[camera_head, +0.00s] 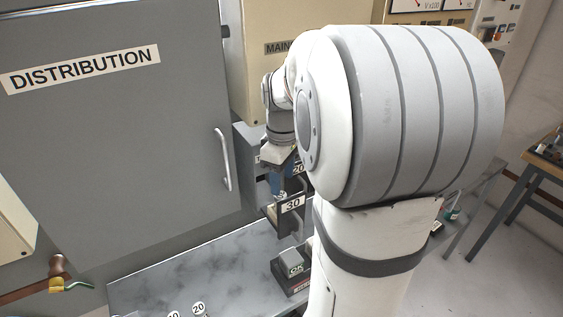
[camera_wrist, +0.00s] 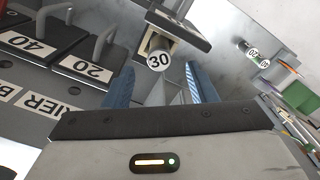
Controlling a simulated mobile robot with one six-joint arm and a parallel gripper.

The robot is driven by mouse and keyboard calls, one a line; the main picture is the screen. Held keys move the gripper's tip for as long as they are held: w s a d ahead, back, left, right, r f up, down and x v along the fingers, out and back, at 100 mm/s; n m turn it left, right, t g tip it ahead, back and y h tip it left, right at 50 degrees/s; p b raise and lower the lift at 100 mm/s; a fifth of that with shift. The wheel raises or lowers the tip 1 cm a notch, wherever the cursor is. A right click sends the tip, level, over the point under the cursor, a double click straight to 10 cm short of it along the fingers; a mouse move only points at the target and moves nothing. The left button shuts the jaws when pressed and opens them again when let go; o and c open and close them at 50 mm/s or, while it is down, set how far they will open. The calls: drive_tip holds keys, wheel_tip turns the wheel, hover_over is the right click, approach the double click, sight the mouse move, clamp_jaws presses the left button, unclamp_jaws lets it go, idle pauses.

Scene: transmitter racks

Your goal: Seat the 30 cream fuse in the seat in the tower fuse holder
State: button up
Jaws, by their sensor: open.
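The 30 cream fuse (camera_wrist: 158,43) shows in the wrist view with its round white 30 tag facing me. It is up against a dark holder part with a 30 plate (camera_wrist: 183,7); how deep it sits in the seat I cannot tell. My gripper (camera_wrist: 160,71) is open, its blue fingers on either side of the line to the fuse, with a gap to each side of the tag. In the head view my gripper (camera_head: 284,184) is at the tower fuse holder (camera_head: 270,212), just above its 30 plate (camera_head: 292,204). My arm hides much of the tower.
Black blocks labelled 40 (camera_wrist: 28,43) and 20 (camera_wrist: 87,68) with metal handles are at left in the wrist view. A box marked OK (camera_head: 295,270) stands below the tower. Round-tagged pieces (camera_head: 198,308) lie on the bench (camera_head: 190,265). The grey DISTRIBUTION cabinet (camera_head: 120,150) is at left.

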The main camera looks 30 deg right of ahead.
drive_tip(key=s+a+r+m+t, duration=0.1)
drive_tip(key=s+a+r+m, duration=0.3)
drive_tip(key=a, duration=0.3)
drive_tip(key=s+a+f+m+t, duration=0.2)
drive_tip(key=s+a+f, duration=0.2)
drive_tip(key=s, duration=0.4)
drive_tip(key=shift+s+a+m, duration=0.35)
drive_tip(key=shift+a+m, duration=0.05)
drive_tip(key=shift+a, duration=0.35)
drive_tip(key=shift+f, duration=0.1)
